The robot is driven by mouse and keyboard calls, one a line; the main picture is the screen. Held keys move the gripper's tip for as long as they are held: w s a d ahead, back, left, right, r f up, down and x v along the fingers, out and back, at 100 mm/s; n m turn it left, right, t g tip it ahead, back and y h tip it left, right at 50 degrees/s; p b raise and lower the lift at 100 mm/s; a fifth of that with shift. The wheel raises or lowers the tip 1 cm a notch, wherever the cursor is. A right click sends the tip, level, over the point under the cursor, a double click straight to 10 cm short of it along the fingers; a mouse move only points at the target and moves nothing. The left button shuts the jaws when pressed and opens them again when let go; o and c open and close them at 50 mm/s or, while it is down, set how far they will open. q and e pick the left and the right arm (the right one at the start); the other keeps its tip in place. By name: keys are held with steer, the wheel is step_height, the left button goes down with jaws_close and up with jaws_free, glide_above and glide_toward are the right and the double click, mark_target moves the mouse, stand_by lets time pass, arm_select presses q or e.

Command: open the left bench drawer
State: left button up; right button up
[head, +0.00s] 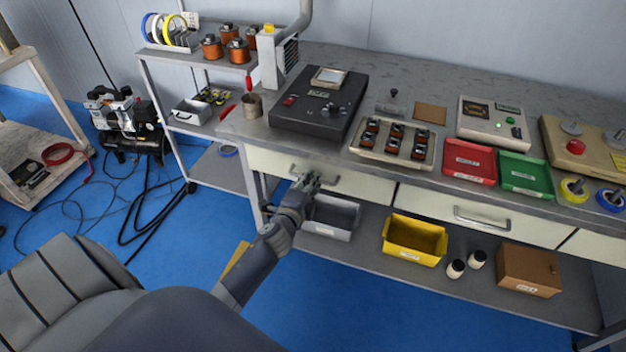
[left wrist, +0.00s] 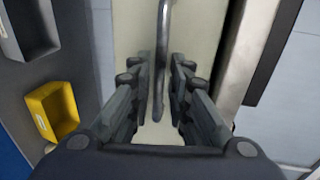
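The left bench drawer (head: 355,185) is a cream front under the worktop, and it looks shut, flush with the bench. Its grey bar handle (head: 325,178) runs across the front. My left gripper (head: 306,180) is at the left part of this handle. In the left wrist view the handle (left wrist: 161,60) passes between the two fingers of my left gripper (left wrist: 160,105). The fingers are apart, with a gap on both sides of the bar. The drawer front (left wrist: 205,40) fills the space behind it. My right gripper is not in view.
A second drawer (head: 480,216) is to the right. On the shelf below are a grey bin (head: 332,216), a yellow bin (head: 414,240) and a brown box (head: 529,270). The blue floor (head: 330,290) before the bench is clear; cables (head: 150,200) lie at the left.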

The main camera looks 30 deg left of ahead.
arm_select(q)
steer(key=shift+x, duration=1)
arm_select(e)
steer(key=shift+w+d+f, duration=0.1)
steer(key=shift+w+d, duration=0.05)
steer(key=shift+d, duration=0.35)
arm_select(q)
jaws_close()
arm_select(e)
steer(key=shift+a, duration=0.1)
arm_select(q)
steer(key=shift+s+f, duration=0.1)
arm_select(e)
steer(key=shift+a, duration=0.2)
